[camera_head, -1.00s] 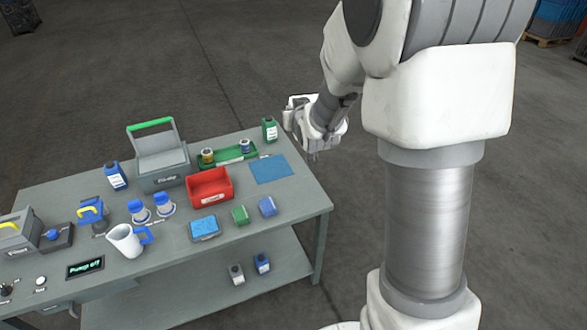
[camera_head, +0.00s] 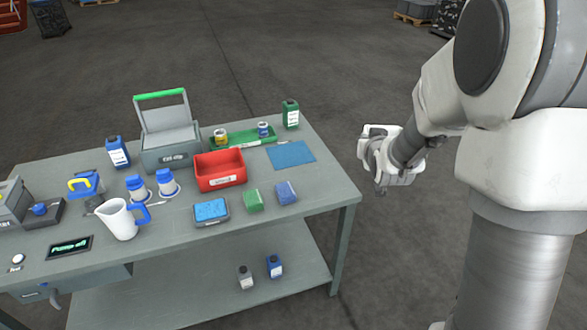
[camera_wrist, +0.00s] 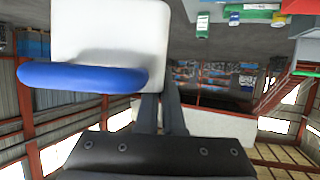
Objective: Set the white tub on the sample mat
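The white tub (camera_wrist: 110,30) fills the upper left of the wrist view, close to the camera, with a thick blue band across its lower part. My gripper's dark fingers (camera_wrist: 164,108) are nearly together at the tub's right edge and appear shut on it. In the head view my gripper (camera_head: 380,160) hangs in the air to the right of the table, apart from it; there the tub is hard to tell from the pale gripper. The sample mat, a flat blue sheet (camera_head: 291,154), lies bare at the table's back right.
The table (camera_head: 325,186) is clear right of the mat. Near the mat stand a green bottle (camera_head: 291,114), a green tray (camera_head: 245,140) with small jars, a red bin (camera_head: 219,170), and green (camera_head: 253,201) and blue (camera_head: 286,193) blocks. A white jug (camera_head: 120,221) stands farther left.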

